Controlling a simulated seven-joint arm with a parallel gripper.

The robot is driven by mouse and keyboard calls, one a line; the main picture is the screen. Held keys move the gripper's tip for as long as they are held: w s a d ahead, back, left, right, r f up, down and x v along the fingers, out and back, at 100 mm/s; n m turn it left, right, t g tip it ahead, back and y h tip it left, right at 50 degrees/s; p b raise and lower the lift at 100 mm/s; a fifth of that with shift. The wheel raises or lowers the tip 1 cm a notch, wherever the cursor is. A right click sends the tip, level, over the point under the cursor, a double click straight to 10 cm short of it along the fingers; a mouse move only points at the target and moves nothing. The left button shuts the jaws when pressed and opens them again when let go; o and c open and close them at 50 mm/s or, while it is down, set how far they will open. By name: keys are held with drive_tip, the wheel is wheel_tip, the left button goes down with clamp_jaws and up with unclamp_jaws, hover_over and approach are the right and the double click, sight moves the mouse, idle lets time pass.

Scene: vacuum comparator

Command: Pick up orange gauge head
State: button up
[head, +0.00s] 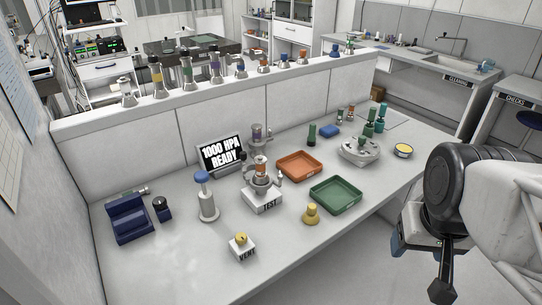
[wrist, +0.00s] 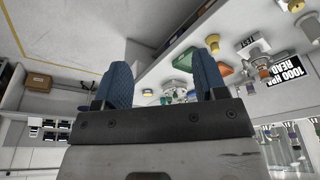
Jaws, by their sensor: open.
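A gauge head with an orange band (head: 261,164) stands upright in the white TEST stand (head: 263,201) near the middle of the bench. Other orange-banded heads stand on the ledge behind, one near its middle (head: 264,66) and one farther right (head: 303,57). I cannot tell which one the task names. My gripper (wrist: 163,75) is open, with two blue fingers apart and nothing between them. In the head view it hangs at the far right, off the bench's right side and well away from these heads.
An orange tray (head: 298,179) and a green tray (head: 358,195) lie right of the stand. A yellow head (head: 311,214), a white VENT block (head: 241,255), a blue-topped cylinder (head: 207,205) and a round grey holder (head: 360,158) stand around. The bench's front is mostly clear.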

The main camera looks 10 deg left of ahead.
drive_tip(key=w+a+r+n, duration=0.2)
drive_tip(key=w+a+n, duration=0.25)
drive_tip(key=w, duration=0.65)
drive_tip(key=n+g, duration=0.3)
drive_tip(key=n, duration=1)
hover_over(260, 158)
drive_tip(key=f, duration=0.7)
drive_tip(key=d+f, duration=0.1)
drive_tip(key=f, duration=0.3)
drive_tip(key=shift+s+f, duration=0.15)
drive_tip(key=shift+f, duration=0.05)
drive_tip(key=shift+w+a+f+n, duration=0.2)
drive_tip(key=shift+a+f+n, duration=0.15)
drive_tip(key=shift+a, duration=0.1)
drive_tip(key=shift+f, duration=1.25)
